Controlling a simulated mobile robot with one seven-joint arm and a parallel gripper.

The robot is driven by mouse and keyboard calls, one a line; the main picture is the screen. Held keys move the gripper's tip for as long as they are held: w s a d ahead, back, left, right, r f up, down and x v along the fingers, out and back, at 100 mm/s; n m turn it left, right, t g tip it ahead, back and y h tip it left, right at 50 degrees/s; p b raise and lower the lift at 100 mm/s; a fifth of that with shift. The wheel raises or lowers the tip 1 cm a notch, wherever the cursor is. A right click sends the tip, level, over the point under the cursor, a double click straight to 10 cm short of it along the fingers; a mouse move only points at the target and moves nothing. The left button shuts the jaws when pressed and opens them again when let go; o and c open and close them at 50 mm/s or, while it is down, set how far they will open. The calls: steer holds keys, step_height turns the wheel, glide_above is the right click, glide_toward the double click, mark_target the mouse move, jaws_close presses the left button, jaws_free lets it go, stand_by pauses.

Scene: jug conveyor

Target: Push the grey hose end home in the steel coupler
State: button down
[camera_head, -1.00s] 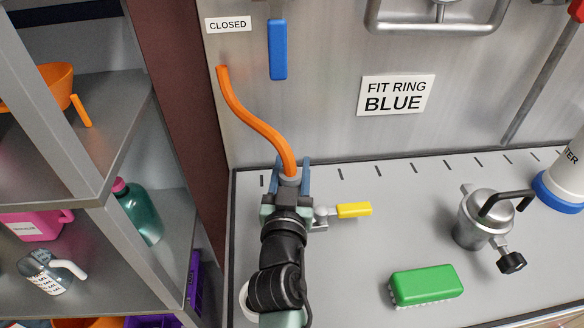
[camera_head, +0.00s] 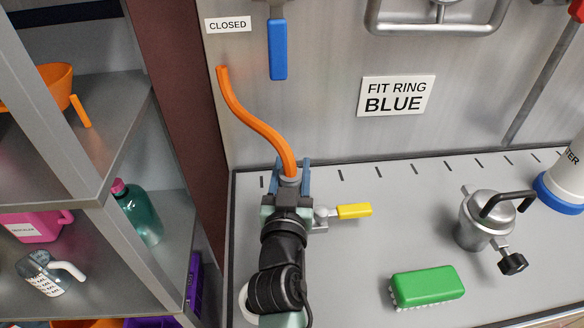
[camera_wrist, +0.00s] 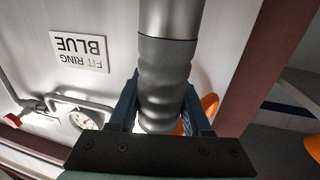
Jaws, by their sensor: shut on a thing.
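The grey hose end (camera_wrist: 162,82) is ribbed and stands between the two fingers of my gripper (camera_wrist: 160,118), which is shut on it. In the wrist view a smooth, lighter metal cylinder (camera_wrist: 170,18), apparently the steel coupler, meets it at a thin dark line. I cannot tell how deep the hose end sits. In the head view the orange hose (camera_head: 250,122) runs from the wall down to a grey collar (camera_head: 290,180) between my fingers (camera_head: 289,178). My gripper and arm hide the coupler there. A valve with a yellow handle (camera_head: 353,210) sticks out just right of my gripper.
A green brush (camera_head: 427,284) and a steel pot with a black handle (camera_head: 483,218) stand on the bench to the right. A blue lever (camera_head: 278,50) hangs on the wall behind. A shelf (camera_head: 60,226) with bottles is close on the left.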

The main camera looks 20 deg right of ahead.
steer(key=shift+f+b, duration=2.3)
steer(key=shift+b, duration=0.2)
steer(key=shift+c, duration=1.4)
jaws_free()
step_height(320, 180, up, 10)
steer(key=p, duration=0.2)
steer(key=s+a+r+n+t+y+p, duration=0.1)
steer(key=s+a+r+t+p, duration=0.3)
steer(key=r, duration=0.9)
steer(key=a+r+n+t+y, duration=0.15)
steer(key=a+r, duration=0.45)
steer(key=r, duration=0.7)
steer(key=s+a+r+n+t+y+p, duration=0.1)
steer(key=s+a+r+t+y, duration=0.1)
steer(key=r, duration=0.6)
steer(key=s+a+r+n+t+y+p, duration=0.2)
steer(key=s+a+r+t+y, duration=0.1)
steer(key=s+r, duration=0.5)
steer(key=s+a+t, duration=0.1)
steer(key=a, duration=0.1)
steer(key=shift+s+a+y, duration=0.2)
steer(key=shift+a+y, duration=0.15)
